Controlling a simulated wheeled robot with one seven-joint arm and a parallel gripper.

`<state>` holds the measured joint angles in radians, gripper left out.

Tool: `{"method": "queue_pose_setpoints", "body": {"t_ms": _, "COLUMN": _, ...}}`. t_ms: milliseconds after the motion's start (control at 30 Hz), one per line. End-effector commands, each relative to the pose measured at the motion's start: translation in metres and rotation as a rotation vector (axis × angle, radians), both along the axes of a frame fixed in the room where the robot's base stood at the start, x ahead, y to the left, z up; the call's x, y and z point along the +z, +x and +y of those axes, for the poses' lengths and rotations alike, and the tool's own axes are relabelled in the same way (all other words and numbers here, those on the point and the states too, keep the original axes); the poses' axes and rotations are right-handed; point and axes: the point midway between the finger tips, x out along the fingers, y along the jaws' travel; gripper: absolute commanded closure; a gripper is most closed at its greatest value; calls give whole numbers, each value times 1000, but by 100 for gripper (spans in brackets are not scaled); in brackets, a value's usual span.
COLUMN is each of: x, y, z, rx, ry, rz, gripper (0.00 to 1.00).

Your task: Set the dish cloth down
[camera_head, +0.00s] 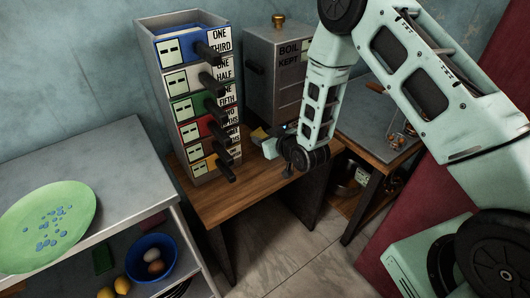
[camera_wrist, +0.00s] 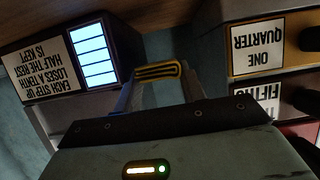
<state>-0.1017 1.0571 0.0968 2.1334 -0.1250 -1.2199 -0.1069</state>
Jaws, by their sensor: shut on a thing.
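My gripper (camera_wrist: 158,82) shows in the wrist view with a small yellow, dark-striped piece (camera_wrist: 158,71) across its fingertips. I take this to be the dish cloth, but little of it shows and its shape is unclear. In the head view my gripper (camera_head: 266,142) is just right of the drawer stack, above the wooden table (camera_head: 237,203), and a small yellow patch shows at its tip. The gripper is shut on the piece and appears apart from the tabletop. My wrist hides part of the area.
A tower of coloured, handled drawers (camera_head: 190,107) stands close left of my gripper. A grey labelled box (camera_head: 275,75) stands behind it. The wooden table's front is bare. A grey shelf (camera_head: 110,150) at left bears a green plate (camera_head: 75,200); a blue bowl (camera_head: 140,270) sits below.

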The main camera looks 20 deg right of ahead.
Motion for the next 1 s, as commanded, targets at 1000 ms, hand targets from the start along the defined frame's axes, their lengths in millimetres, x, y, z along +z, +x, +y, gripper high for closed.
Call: {"method": "queue_pose_setpoints", "body": {"t_ms": 1000, "x": -71, "y": 0, "z": 0, "rx": 0, "ry": -2, "rz": 8, "gripper": 51}}
